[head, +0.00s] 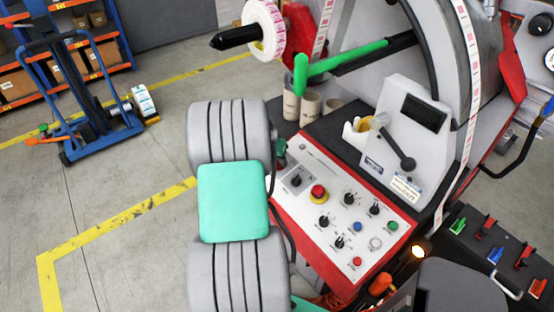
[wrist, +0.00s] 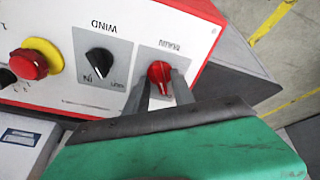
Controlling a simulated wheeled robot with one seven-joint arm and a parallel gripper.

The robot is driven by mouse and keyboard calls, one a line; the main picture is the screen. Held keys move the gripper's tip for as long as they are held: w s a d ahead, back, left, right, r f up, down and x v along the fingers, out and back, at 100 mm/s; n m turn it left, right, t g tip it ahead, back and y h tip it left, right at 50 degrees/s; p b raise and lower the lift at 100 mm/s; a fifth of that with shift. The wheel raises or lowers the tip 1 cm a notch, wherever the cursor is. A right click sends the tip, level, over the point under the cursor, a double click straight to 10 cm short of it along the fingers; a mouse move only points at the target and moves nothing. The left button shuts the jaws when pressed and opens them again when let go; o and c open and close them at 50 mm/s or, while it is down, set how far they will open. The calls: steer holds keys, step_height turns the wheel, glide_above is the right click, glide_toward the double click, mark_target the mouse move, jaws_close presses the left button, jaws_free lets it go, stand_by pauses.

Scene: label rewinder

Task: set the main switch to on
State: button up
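In the wrist view a red rotary switch (wrist: 159,74) sits on a grey plate at the end of the white, red-edged control panel. The label above it appears upside down and I cannot read it surely. Its handle stands roughly upright in the picture. My gripper (wrist: 162,83) has its two grey fingers on either side of this knob, apart, with panel showing between them; firm contact is not visible. In the head view my gripper (head: 280,160) is small and dark green at the panel's upper left end, where it hides the red switch.
A black selector switch (wrist: 99,62) is beside the red one, then a red emergency button (wrist: 28,64) on a yellow collar. The control panel (head: 335,240) carries several more knobs and buttons. A black lever (head: 397,150) stands behind it. Open floor lies left.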

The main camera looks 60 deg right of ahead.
jaws_close()
steer(key=shift+f+m+b, duration=0.15)
steer(key=shift+m+b, duration=0.25)
steer(key=shift+b, duration=0.15)
steer(key=m+b, duration=0.3)
steer(key=b, duration=0.1)
steer(key=shift+f+m+g, duration=0.15)
steer(key=shift+m+g, duration=0.15)
steer(key=shift+m, duration=0.1)
steer(key=m+b, duration=0.5)
steer(key=shift+w+g+y, duration=0.1)
steer(key=shift+g+y, duration=0.2)
steer(key=shift+r+m+b, duration=0.25)
steer(key=shift+m+b, duration=0.65)
steer(key=shift+m, duration=0.4)
steer(key=shift+r, duration=0.1)
